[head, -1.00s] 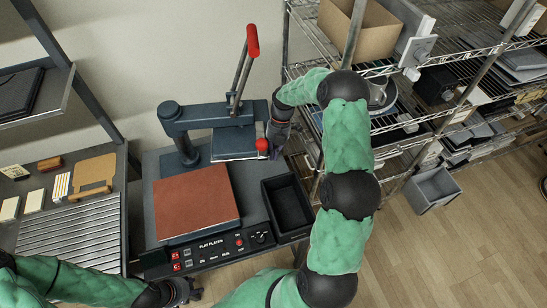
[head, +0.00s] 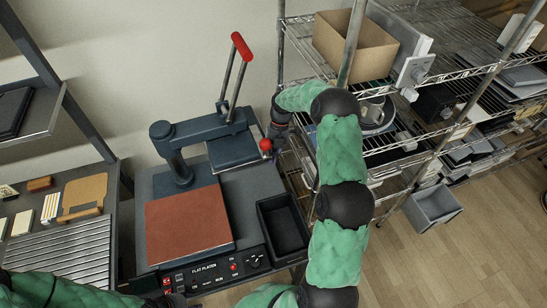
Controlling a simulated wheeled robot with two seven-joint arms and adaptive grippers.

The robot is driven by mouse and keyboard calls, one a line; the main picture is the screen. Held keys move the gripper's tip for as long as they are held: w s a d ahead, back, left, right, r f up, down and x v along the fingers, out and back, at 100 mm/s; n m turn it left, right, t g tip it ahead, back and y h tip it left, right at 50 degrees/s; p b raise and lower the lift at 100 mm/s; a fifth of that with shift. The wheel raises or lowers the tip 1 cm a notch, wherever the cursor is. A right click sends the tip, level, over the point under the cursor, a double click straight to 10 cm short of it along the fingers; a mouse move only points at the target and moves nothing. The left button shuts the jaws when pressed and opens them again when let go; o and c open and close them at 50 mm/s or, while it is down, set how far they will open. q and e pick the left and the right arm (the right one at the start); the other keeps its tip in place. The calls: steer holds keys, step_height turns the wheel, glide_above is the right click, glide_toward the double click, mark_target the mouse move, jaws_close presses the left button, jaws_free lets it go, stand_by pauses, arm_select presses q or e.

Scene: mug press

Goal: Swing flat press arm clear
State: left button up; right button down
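The flat press arm (head: 203,129) is dark blue and reaches from its post to the right, with its upper platen (head: 232,152) off to the back right of the red-brown lower pad (head: 188,222). The lower pad lies uncovered. A long lever with a red grip (head: 242,47) stands up from the arm. A red ball knob (head: 265,145) is at the platen's right side. My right gripper (head: 272,143) is at this knob; its fingers are too small and hidden to show whether they grip it.
A black open bin (head: 284,228) sits right of the pad, beside the control panel (head: 213,272). A wire shelf (head: 292,60) with a cardboard box (head: 355,42) stands close behind my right arm. A rack with a ridged tray (head: 62,254) is at left.

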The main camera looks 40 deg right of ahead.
steer(key=shift+a, duration=0.1)
step_height(320, 180, up, 10)
stand_by(0.4)
stand_by(0.6)
